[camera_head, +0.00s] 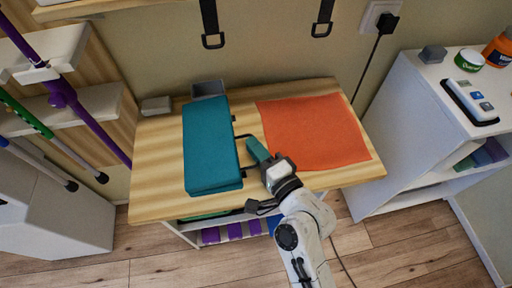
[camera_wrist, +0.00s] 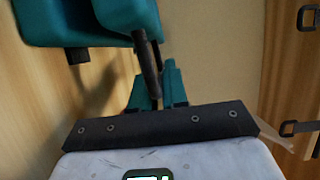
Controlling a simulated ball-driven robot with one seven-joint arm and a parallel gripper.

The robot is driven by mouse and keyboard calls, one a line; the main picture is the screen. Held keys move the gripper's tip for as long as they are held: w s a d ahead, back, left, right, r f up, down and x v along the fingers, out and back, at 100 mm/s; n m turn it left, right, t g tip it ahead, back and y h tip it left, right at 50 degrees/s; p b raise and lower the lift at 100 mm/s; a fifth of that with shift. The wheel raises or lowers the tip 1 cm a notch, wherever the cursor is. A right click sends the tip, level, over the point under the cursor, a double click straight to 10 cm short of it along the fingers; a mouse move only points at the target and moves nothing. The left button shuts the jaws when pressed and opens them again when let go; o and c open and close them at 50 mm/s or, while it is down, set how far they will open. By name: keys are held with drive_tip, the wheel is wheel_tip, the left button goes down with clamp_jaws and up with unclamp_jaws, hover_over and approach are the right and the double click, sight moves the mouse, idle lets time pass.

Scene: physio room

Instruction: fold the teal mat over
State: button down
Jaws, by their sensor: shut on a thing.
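The teal mat (camera_head: 210,145) lies as a long, thick slab on the left half of the wooden table, with a layered front edge. A dark handle (camera_head: 240,139) stands out from its right side. My gripper (camera_head: 254,148) is at that right side, with teal fingers. In the wrist view, my gripper (camera_wrist: 160,88) is shut on the dark handle (camera_wrist: 148,65), and the teal mat (camera_wrist: 80,22) fills the upper left. The fingers hide part of the handle.
An orange cloth (camera_head: 315,132) lies flat on the wooden table (camera_head: 158,185), right of my gripper. A grey tray (camera_head: 208,88) and a grey block (camera_head: 156,106) are at the back. A white cabinet (camera_head: 405,140) stands to the right, and poles (camera_head: 70,100) lean at the left.

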drive_tip(key=shift+a, duration=0.1)
drive_tip(key=c, duration=1.2)
unclamp_jaws()
drive_tip(key=shift+s, duration=0.1)
drive_tip(key=b+v, duration=0.2)
drive_tip(key=v, duration=0.8)
drive_tip(key=shift+s+d, duration=0.2)
drive_tip(key=shift+d, duration=0.05)
